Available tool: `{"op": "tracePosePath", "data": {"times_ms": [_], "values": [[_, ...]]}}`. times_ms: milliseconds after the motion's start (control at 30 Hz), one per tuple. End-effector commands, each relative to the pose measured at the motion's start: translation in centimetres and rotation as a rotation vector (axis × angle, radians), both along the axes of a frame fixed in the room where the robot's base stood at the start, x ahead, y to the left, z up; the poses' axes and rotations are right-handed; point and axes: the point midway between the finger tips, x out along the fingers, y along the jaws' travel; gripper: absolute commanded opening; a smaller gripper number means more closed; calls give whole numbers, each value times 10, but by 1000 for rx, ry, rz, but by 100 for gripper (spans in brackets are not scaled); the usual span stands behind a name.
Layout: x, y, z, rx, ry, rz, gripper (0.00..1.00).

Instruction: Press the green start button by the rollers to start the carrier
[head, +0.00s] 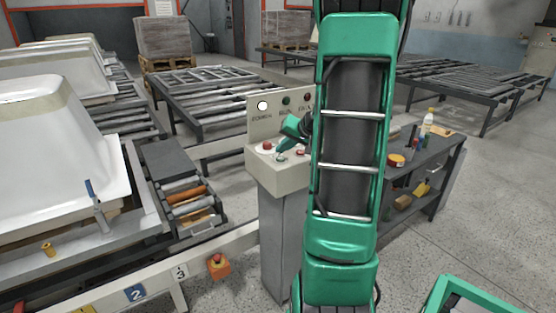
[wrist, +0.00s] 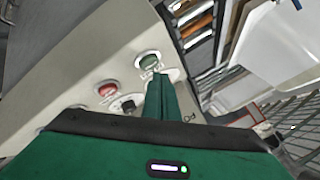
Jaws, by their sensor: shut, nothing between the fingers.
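The control pedestal (head: 283,176) stands in the middle of the head view, with a sloped top carrying buttons. In the wrist view the green button (wrist: 148,60) sits in a pale ring near the panel's edge. My gripper (head: 281,152) is shut and empty, its fingers pointing down at the panel top. In the wrist view the shut fingertips (wrist: 160,76) are right beside the green button, overlapping its ring. I cannot tell whether they touch it. In the head view the fingers mostly hide the green button.
A red button (wrist: 107,88) and a black switch (wrist: 128,103) are close by on the panel. A back plate (head: 277,116) rises behind, with a white lamp lit. Rollers (head: 186,196) and bathtub shells (head: 50,140) lie left; a tool bench (head: 425,165) stands right.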

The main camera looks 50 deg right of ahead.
Motion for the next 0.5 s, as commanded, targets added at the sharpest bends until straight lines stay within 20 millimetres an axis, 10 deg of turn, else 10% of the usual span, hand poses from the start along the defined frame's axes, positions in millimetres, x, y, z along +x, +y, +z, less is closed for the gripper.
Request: {"op": "tracePosePath", "data": {"times_ms": [500], "values": [[-1,0,-7,-1,0,1,0]]}}
